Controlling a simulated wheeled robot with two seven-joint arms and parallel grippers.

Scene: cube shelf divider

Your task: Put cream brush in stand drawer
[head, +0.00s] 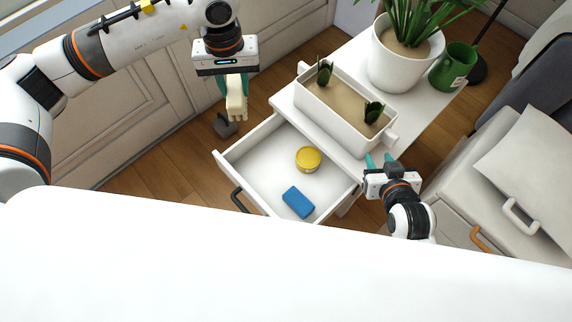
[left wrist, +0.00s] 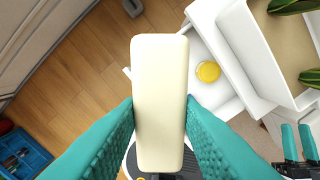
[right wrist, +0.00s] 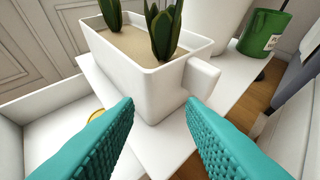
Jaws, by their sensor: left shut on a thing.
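The cream brush (head: 236,106) is held by my left gripper (head: 235,86), which is shut on it. It hangs to the upper left of the open stand drawer, outside the drawer's walls. In the left wrist view the cream brush (left wrist: 160,100) stands between the teal fingers, its long pale face showing; its bristles cannot be made out. The white stand drawer (head: 262,168) is pulled out and holds a yellow round tin (head: 308,159) and a blue block (head: 298,202). My right gripper (head: 379,161) is open and empty beside the planter, at the drawer's right.
The white stand (head: 345,60) carries a white planter (head: 335,105), a potted plant (head: 400,62) and a green mug (head: 453,67). A small dark grey thing (head: 225,125) shows just left of the drawer. The drawer's left part is clear. A white surface fills the foreground.

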